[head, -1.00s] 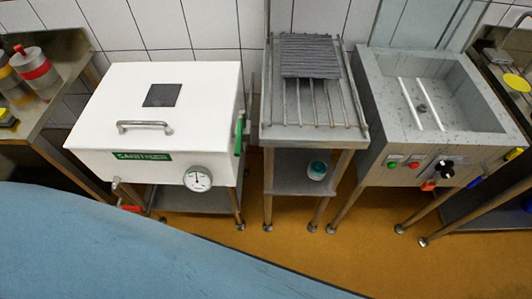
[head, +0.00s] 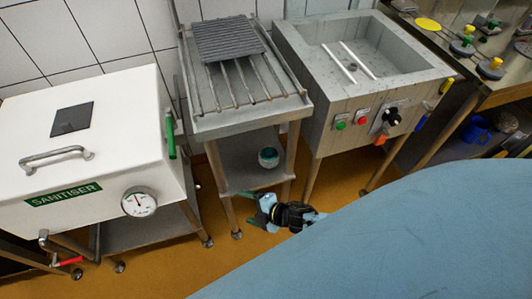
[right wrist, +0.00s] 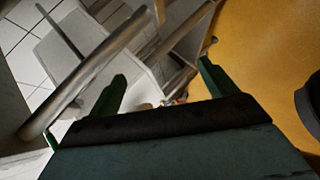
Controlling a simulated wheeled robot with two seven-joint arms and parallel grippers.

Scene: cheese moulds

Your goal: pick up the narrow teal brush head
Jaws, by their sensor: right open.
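I cannot clearly make out a narrow teal brush head. My left gripper is not in view.
The white sanitiser box (head: 100,140) stands at left. The middle stand carries a rack with a ribbed grey mat (head: 228,38). A grey basin unit (head: 320,100) stands right of it. At far right, a bench holds a yellow disc (head: 428,24) and several knobbed pieces; a blue cup (head: 475,130) sits below.

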